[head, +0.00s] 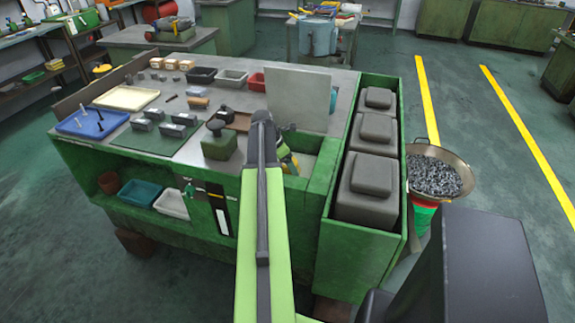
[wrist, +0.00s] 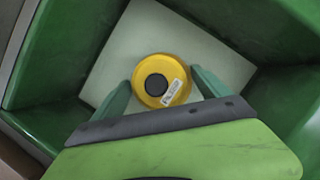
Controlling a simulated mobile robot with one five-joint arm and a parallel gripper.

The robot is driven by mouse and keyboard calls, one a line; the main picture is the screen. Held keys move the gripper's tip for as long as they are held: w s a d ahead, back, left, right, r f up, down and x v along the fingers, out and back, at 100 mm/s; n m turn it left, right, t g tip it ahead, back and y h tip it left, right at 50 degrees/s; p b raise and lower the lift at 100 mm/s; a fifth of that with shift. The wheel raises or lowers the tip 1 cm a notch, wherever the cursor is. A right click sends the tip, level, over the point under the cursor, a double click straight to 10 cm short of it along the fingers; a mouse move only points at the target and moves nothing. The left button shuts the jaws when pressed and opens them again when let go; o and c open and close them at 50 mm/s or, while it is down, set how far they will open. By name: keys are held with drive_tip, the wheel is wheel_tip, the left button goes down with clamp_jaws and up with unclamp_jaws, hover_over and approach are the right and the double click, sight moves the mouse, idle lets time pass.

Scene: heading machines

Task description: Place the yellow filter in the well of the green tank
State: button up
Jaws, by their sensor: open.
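The yellow filter (wrist: 177,72), round with a dark centre and a small white label, lies over a pale square floor (wrist: 130,48) in the wrist view. The green walls of the tank (wrist: 65,50) rise around that floor. My gripper (wrist: 161,80) is open, with one finger at each side of the filter; I cannot tell whether they touch it. In the head view my arm covers most of the filter's place, beside the green tank's rim (head: 321,172). Whether the filter rests fully on the floor is hard to tell.
An upright grey panel (head: 298,98) stands behind the well. Grey stepped blocks (head: 371,185) fill the green trough at right. A pan of metal bits (head: 433,176) stands beyond it. Trays, bins and small parts cover the bench top at left.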

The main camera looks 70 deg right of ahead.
drive_tip(key=p+v, duration=1.1)
drive_tip(key=v, duration=0.1)
drive_tip(key=shift+r, duration=0.2)
